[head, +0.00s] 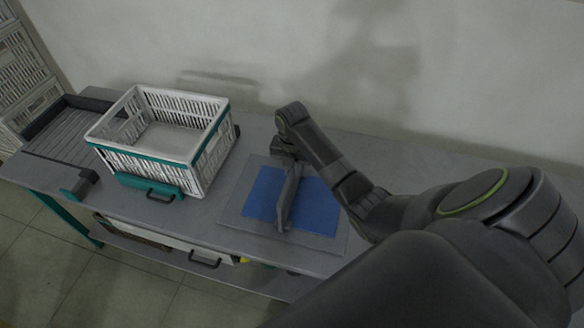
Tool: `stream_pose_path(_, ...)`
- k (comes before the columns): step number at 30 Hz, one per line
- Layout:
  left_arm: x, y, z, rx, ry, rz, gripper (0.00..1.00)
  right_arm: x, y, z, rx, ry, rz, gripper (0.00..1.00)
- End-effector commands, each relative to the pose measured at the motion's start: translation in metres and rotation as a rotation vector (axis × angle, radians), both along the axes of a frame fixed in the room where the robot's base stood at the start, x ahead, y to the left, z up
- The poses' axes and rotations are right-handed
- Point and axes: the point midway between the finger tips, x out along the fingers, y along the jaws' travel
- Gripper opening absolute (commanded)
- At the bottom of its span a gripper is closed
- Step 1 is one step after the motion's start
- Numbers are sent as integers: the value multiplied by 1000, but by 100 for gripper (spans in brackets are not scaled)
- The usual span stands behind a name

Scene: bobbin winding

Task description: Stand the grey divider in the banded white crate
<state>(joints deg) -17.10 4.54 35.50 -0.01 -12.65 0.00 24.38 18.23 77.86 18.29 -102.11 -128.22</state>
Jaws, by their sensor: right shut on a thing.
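The white crate (152,160) with a green band around its rim stands on the left half of the bench. Its inside looks empty. The grey divider (287,203) is an upright thin panel over the blue mat (263,195), to the right of the crate. My right gripper (286,160) is shut on the divider at its far upper end. Whether the divider's lower edge touches the mat I cannot tell. The fingertips are partly hidden by the wrist. My left gripper is not in view.
The grey bench (222,232) has a free strip between crate and mat. A dark ribbed tray (60,138) lies left of the crate. A green part with a black handle (160,194) sits at the crate's front. A wall stands behind the bench.

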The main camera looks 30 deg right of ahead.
Motion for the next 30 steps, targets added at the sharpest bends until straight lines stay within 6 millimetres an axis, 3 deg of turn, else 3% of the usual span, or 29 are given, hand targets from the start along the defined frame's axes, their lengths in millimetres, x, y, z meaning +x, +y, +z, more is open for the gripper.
stream_pose_path(5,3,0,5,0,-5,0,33,0,0,5,0,-1,0,0)
stream_pose_path(20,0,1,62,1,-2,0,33,0,0,62,0,-1,0,0)
stream_pose_path(22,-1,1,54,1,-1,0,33,1,0,65,0,-4,0,0)
stream_pose_path(30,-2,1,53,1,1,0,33,0,0,81,-1,-1,0,0)
